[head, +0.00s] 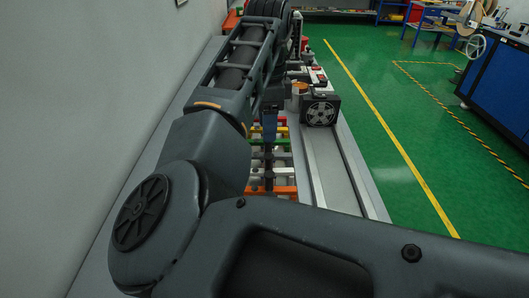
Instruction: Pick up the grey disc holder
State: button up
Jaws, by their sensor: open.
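A bare grey channel (333,170) with raised rails runs along the bench right of the rack. An orange-topped container (299,89) stands beside the dark block. A white wall (90,100) bounds the left. Green floor (400,130) is clear at right, with a blue cabinet (500,85) beyond.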

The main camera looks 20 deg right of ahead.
aim_at(268, 146)
jog(key=f+p, duration=0.1)
jog(key=f, duration=0.6)
jog(key=shift+d+f, duration=0.1)
jog(key=shift+d, duration=0.1)
grip_shut()
